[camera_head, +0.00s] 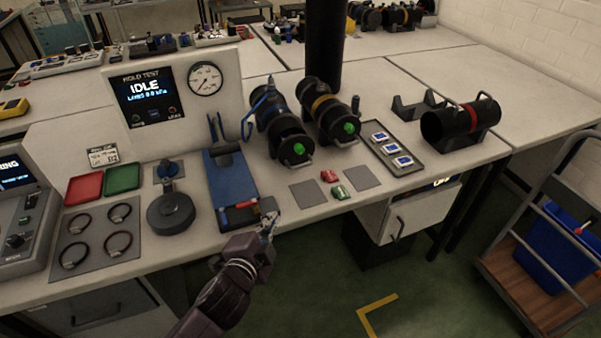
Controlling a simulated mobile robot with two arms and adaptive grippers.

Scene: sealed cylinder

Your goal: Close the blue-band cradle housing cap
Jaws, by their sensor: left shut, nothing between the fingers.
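The blue-band housing (268,121) is a black cylinder on the bench, left of the black post. Its dark front end (286,144) faces me and has a green knob (299,148). I cannot tell whether the cap is fully seated. My left gripper (269,227) is shut and empty at the bench's front edge, below and left of the housing and apart from it. It is just beside the lower end of the blue tray. My right gripper is not in view.
A yellow-band housing (324,108) stands close on the right. A blue tray (229,178) with red and blue tools lies on the left. Grey pads, red and green small blocks (329,176) lie in front. A small tray (390,150) and an open black cylinder (450,127) are right.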

